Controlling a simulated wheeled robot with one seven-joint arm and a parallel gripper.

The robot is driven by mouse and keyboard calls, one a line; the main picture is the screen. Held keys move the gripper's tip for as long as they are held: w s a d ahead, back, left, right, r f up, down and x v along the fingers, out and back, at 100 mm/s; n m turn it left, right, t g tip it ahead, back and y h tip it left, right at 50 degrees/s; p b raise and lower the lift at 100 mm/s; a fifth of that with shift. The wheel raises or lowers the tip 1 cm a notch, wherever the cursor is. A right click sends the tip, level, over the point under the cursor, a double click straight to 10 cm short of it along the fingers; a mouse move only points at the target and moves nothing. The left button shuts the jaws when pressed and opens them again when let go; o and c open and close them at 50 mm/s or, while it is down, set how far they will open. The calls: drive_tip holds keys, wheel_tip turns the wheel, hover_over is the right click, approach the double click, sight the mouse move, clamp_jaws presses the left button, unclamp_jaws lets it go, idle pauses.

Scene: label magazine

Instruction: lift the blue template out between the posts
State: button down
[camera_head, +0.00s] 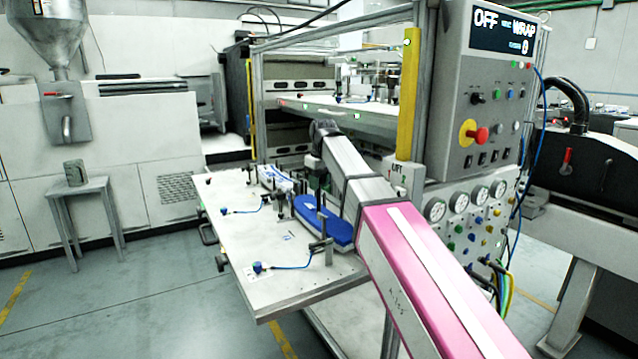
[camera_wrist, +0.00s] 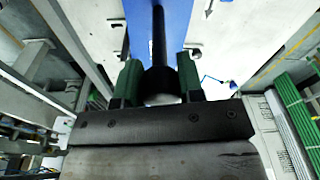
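The blue template (camera_head: 325,222) is a long plate with a rounded end. It lies on the pale table (camera_head: 237,222) among several thin dark posts (camera_head: 323,246). It fills the upper middle of the wrist view (camera_wrist: 178,22). A black rod (camera_wrist: 158,35) with a thick dark, pale-ended knob stands in front of the blue there. My gripper (camera_wrist: 160,78) has its green fingers on both sides of the knob, with no visible gap. In the head view my arm hides part of the template and most of the gripper.
Blue-tipped fittings (camera_head: 258,267) with thin cables sit along the table's front edge. A small stool (camera_head: 85,190) stands at left. The floor before the table is clear.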

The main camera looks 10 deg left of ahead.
wheel_tip(320, 180, up, 13)
idle(2.8)
drive_tip(key=shift+s, duration=0.1)
idle(0.4)
